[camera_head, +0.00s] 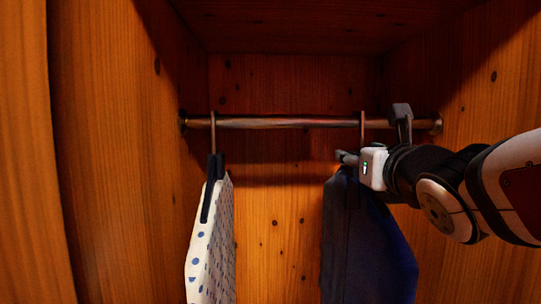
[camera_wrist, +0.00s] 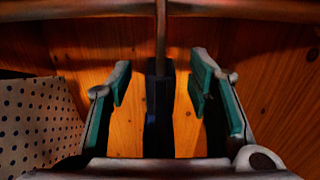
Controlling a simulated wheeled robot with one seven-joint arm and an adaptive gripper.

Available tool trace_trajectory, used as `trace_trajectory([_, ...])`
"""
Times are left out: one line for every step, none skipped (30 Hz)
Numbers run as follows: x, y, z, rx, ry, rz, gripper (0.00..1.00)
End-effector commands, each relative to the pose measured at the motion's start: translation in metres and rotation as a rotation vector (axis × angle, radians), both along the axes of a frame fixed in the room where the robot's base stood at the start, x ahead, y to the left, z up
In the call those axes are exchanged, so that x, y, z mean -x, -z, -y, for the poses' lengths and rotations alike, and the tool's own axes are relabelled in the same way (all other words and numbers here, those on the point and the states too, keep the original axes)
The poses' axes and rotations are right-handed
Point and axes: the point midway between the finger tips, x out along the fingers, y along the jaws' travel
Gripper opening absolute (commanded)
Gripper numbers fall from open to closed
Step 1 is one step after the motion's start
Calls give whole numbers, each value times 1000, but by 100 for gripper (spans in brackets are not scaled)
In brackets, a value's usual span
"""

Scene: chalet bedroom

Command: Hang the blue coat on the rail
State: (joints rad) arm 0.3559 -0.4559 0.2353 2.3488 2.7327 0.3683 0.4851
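The blue coat (camera_head: 365,250) hangs upright at the right side of the wardrobe, below the metal rail (camera_head: 285,122). Its hook (camera_head: 362,130) reaches up to the rail and appears to be over it. My gripper (camera_head: 348,158) is at the top of the coat, just under the rail. In the wrist view, my gripper (camera_wrist: 160,85) is open, with one green-padded finger on each side of the dark hanger (camera_wrist: 158,105). Gaps show between the fingers and the hanger. The rail (camera_wrist: 240,9) also crosses the top of the wrist view.
A white garment with blue dots (camera_head: 208,245) hangs on the rail to the left, and it also shows in the wrist view (camera_wrist: 38,120). Wooden wardrobe walls close in on both sides and behind. The middle stretch between the garments is free.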

Motion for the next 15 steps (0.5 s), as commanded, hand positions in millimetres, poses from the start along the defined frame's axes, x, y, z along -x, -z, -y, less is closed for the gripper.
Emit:
trace_trajectory([0, 2, 0, 0, 1, -5, 47])
trace_trajectory([0, 2, 0, 0, 1, -5, 47])
trace_trajectory([1, 2, 0, 0, 1, -4, 47])
trace_trajectory([1, 2, 0, 0, 1, -4, 47])
trace_trajectory([3, 1, 0, 0, 0, -3, 47])
trace_trajectory([5, 1, 0, 1, 0, -2, 47])
trace_trajectory([8, 1, 0, 0, 0, -2, 47])
trace_trajectory([11, 0, -1, 1, -1, -1, 47])
trace_trajectory([16, 0, -1, 2, -2, -1, 47])
trace_trajectory([21, 0, -1, 1, -1, -1, 47])
trace_trajectory([26, 0, -1, 1, 0, 0, 47])
trace_trajectory([32, 0, -1, 2, -1, 1, 47])
trace_trajectory([38, -1, -1, 2, -2, 2, 47])
trace_trajectory([43, -1, -1, 1, -2, 2, 47])
trace_trajectory([51, -1, -1, 1, -1, 3, 47])
